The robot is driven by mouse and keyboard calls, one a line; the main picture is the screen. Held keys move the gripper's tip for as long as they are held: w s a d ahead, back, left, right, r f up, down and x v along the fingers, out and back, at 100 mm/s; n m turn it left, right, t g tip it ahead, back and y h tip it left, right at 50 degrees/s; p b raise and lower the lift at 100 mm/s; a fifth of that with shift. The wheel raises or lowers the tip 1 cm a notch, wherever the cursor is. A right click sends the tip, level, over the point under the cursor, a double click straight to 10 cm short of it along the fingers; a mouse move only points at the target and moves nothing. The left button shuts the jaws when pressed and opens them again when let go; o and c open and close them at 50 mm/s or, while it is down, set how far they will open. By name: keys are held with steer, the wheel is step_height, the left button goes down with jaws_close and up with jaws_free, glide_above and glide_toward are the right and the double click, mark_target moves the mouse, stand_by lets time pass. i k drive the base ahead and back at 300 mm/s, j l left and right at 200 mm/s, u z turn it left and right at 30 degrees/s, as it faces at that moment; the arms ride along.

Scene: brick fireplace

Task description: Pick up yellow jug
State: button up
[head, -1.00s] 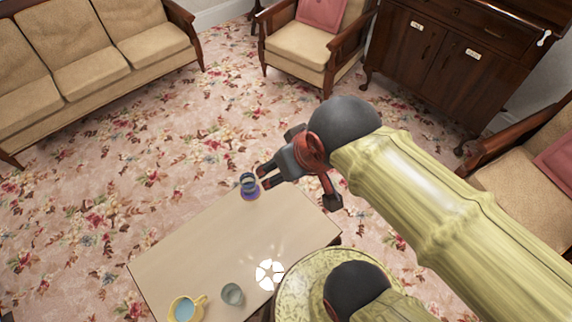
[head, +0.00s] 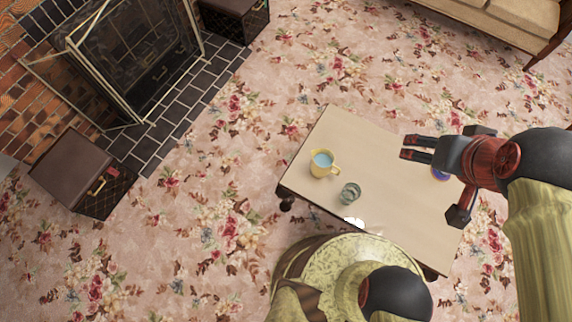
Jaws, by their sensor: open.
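The yellow jug (head: 323,164) stands upright near the left end of the low table (head: 378,165) in the head view. It has a pale blue inside or content, and its handle points to the right. My gripper (head: 410,147) is at the right part of the table, its fingers pointing left toward the jug's side. It is open and empty, well apart from the jug. I cannot tell its exact height above the table.
A grey glass (head: 350,194) stands just right of and nearer than the jug. A blue and purple item (head: 441,174) is partly hidden behind my gripper. A white object (head: 353,223) lies near the table's front edge. Carpet left of the table is clear; a brown case (head: 75,172) stands farther left.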

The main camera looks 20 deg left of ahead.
mark_target(321, 163)
steer(key=j+u, duration=0.1)
steer(key=u, duration=0.15)
steer(key=j+u, duration=0.1)
steer(key=u, duration=0.2)
steer(key=z, duration=1.55)
steer(key=u, duration=1.55)
steer(key=k+j, duration=0.05)
